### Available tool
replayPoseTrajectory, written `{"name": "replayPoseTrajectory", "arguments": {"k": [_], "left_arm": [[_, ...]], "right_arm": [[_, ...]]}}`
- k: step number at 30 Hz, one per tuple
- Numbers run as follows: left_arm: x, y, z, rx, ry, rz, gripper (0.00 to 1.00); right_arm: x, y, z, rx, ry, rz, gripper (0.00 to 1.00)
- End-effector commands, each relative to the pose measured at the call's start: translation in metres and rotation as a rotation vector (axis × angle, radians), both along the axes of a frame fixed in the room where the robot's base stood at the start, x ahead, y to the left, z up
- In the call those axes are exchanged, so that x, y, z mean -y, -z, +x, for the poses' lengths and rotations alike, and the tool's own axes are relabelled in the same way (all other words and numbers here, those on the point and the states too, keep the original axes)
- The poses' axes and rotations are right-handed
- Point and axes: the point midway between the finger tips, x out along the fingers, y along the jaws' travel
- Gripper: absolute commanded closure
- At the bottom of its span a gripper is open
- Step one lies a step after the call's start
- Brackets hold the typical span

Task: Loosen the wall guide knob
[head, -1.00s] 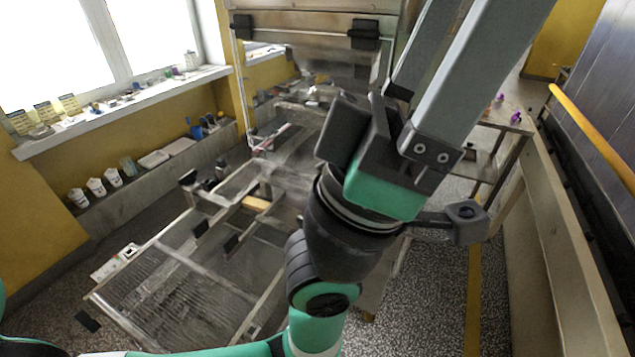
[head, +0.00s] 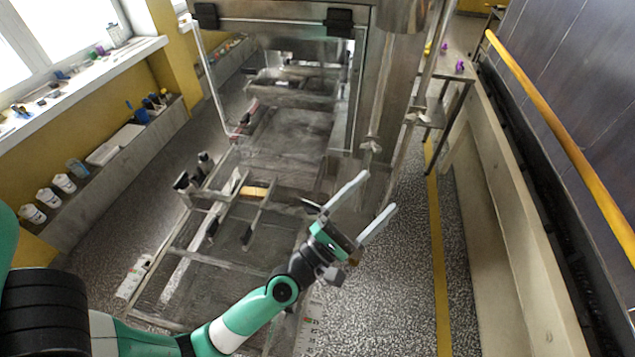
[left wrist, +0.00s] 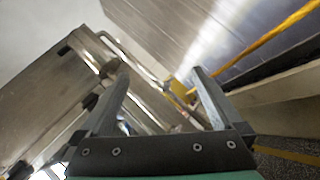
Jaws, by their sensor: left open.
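The enrober's wire mesh bed (head: 200,265) lies in the lower left of the head view, with metal rails across it. Several small dark knob-like parts sit on and beside the rails, one at the rail's left end (head: 183,181) and one on the bed (head: 247,234). I cannot tell which is the wall guide knob. My left gripper (head: 379,191) is open and empty, right of the bed, its fingers pointing up and right. It also shows open in the left wrist view (left wrist: 160,72), with no knob between the fingers. My right gripper is not in view.
The steel enrober hood (head: 285,20) and its post stand behind the bed. A yellow rail (head: 560,140) runs along the dark wall on the right. White cups (head: 48,197) stand on the left ledge. Speckled floor (head: 400,270) is clear right of the bed.

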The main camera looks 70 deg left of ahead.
Motion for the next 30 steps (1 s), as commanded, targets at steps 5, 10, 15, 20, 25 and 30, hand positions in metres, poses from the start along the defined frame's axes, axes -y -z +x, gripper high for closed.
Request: {"name": "replayPoseTrajectory", "arguments": {"k": [5,10,15,20,25,30], "left_arm": [[-0.073,0.114,-0.086,-0.052,-0.134,-0.728,0.00],[-0.091,0.158,-0.127,-0.022,-0.225,-0.948,0.00],[-0.094,0.160,-0.125,-0.016,-0.228,-0.957,0.00],[-0.108,0.158,-0.108,-0.014,-0.227,-0.954,0.00],[-0.133,0.157,-0.077,-0.013,-0.226,-0.952,0.00],[-0.153,0.159,-0.050,-0.015,-0.224,-0.951,0.00]], "right_arm": [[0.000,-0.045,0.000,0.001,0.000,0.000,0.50],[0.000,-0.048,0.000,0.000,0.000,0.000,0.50],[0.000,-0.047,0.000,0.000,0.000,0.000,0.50],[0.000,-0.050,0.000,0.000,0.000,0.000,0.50],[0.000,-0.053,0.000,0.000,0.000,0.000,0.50],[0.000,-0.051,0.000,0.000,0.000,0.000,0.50]]}}
